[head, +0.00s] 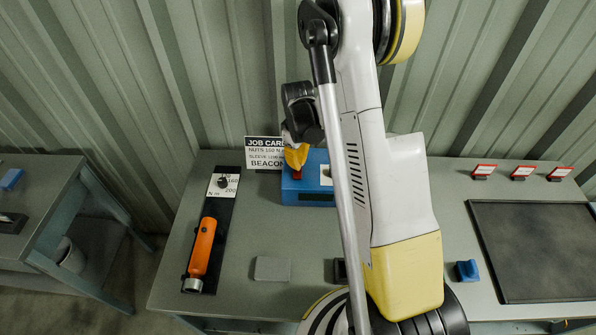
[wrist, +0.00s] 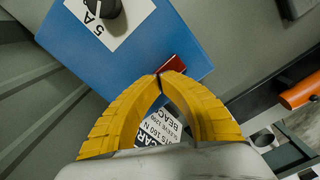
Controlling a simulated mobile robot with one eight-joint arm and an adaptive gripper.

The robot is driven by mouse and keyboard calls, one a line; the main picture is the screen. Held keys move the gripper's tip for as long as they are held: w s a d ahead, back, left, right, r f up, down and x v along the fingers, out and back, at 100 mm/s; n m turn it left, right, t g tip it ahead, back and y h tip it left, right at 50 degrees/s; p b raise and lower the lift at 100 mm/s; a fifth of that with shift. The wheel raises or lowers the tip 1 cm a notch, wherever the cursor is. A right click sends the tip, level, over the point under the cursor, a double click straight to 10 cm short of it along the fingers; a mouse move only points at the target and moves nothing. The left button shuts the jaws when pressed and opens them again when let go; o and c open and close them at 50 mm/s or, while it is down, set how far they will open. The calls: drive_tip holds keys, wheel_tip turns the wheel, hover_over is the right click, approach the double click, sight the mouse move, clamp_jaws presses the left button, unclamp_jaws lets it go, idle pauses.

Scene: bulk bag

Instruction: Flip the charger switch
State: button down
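The charger is a blue box (head: 308,196) on the bench, partly hidden behind my arm in the head view. In the wrist view the blue box (wrist: 130,50) shows a white plate with a black knob (wrist: 100,8) marked 5 A. A red switch (wrist: 173,64) sits near its edge; in the head view the red switch (head: 297,175) is just under my fingertips. My gripper (wrist: 165,76) has its yellow fingers arched together, tips meeting, with nothing seen between them. The tips are at the red switch; I cannot tell whether they touch it. My gripper also shows in the head view (head: 297,163).
A job card (head: 264,150) stands behind the box. An orange-handled tool (head: 203,246) lies on a black board at left. A grey block (head: 272,269), a blue block (head: 467,270) and a dark mat (head: 535,250) are on the bench. Red-framed labels (head: 522,172) stand at back right.

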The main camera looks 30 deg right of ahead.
drive_tip(key=shift+f+b, duration=0.55)
drive_tip(key=shift+f, duration=0.05)
drive_tip(key=shift+r, duration=0.1)
drive_tip(key=shift+r+p, duration=1.85)
drive_tip(key=shift+r, duration=1.6)
